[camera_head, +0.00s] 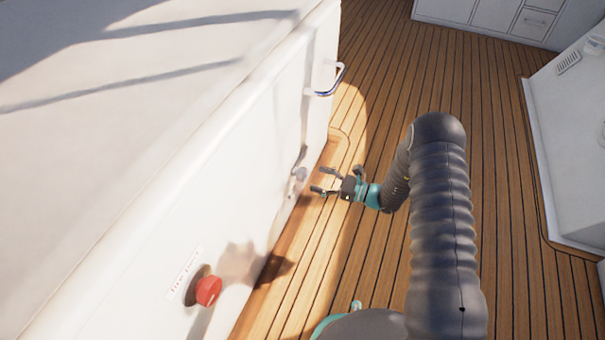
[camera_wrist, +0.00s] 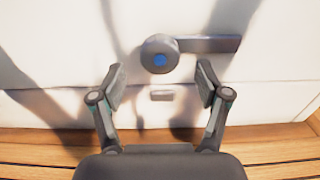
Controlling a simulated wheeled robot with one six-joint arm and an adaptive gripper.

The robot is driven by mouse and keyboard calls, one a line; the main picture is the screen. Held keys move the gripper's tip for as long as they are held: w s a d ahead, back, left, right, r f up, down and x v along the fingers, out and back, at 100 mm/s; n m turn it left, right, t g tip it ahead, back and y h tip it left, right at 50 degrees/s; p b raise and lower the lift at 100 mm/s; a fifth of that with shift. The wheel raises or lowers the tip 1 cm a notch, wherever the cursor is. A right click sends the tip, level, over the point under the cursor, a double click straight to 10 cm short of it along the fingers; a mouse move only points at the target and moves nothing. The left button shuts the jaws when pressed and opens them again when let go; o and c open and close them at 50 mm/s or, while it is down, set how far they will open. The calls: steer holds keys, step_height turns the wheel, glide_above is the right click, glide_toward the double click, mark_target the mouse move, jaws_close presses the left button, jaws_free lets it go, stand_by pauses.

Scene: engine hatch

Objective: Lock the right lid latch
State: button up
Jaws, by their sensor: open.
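The latch (camera_wrist: 160,54) is on the white panel in front of my gripper in the wrist view. It has a round hub with a blue centre and a grey lever (camera_wrist: 210,45) pointing right, roughly level. In the head view the latch (camera_head: 299,173) is small, low on the white side wall. My gripper (camera_wrist: 160,78) is open and empty, its fingertips to the left and right below the hub. A gap shows between my gripper (camera_head: 321,180) and the wall in the head view. A small light plate (camera_wrist: 162,95) sits below the hub.
A red knob (camera_head: 208,291) with a label sticks out of the same white wall (camera_head: 150,250), nearer the camera. A metal handle (camera_head: 330,80) is farther along. Wooden deck (camera_head: 460,70) lies open to the right, with white cabinets (camera_head: 575,140) beyond.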

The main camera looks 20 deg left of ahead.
mark_target(306, 175)
steer(key=shift+w+a, duration=0.15)
steer(key=shift+a, duration=1.4)
steer(key=shift+w+a, duration=0.1)
steer(key=shift+a, duration=1.4)
steer(key=c, duration=1.1)
steer(key=shift+c, duration=0.2)
